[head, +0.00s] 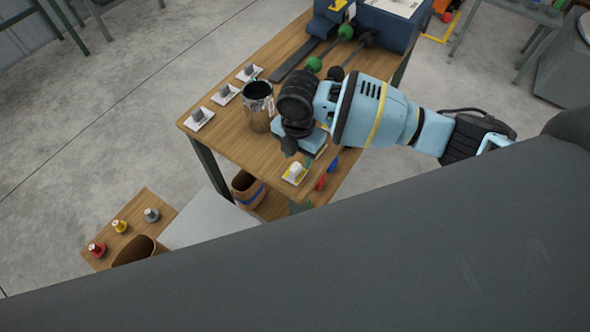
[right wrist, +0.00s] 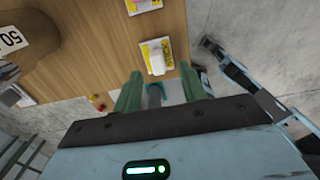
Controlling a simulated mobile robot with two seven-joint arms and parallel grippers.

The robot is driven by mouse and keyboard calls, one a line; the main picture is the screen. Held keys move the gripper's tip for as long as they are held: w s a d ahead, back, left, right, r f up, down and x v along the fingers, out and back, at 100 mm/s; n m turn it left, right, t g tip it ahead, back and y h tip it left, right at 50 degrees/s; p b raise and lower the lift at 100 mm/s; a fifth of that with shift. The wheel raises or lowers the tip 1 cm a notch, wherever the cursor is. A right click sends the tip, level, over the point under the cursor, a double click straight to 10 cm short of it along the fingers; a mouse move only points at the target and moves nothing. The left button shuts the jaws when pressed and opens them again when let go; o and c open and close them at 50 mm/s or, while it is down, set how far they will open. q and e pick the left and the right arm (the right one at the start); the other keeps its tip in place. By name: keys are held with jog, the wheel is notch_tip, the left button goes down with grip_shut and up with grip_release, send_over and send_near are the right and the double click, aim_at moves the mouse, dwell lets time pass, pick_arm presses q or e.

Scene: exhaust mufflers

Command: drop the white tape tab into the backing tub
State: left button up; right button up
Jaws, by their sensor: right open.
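A small white tab (head: 295,169) sits on a yellow-and-white card near the front edge of the table. A white piece (right wrist: 156,58) on a similar card shows in the right wrist view, just beyond the fingers. My right gripper (head: 303,146) hangs over the table, just above and behind the tab in the head view. Its two green fingers (right wrist: 161,88) are apart, and no white tab is held between them. A brown tub with a blue band (head: 247,188) stands below the table's front edge; I cannot tell if it is the backing tub. My left gripper is not in view.
A dark-rimmed can (head: 259,98) stands on the table left of my right gripper. Several cards with grey pieces (head: 200,117) line the left edge. Red and blue items (head: 326,175) lie right of the tab. A low bench (head: 128,228) holds coloured knobbed pieces.

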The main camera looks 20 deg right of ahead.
aim_at(295, 167)
jog(key=shift+a+f, duration=0.15)
jog(key=shift+f, duration=1.15)
jog(key=shift+a+f, duration=0.15)
jog(key=shift+f, duration=1.15)
grip_shut()
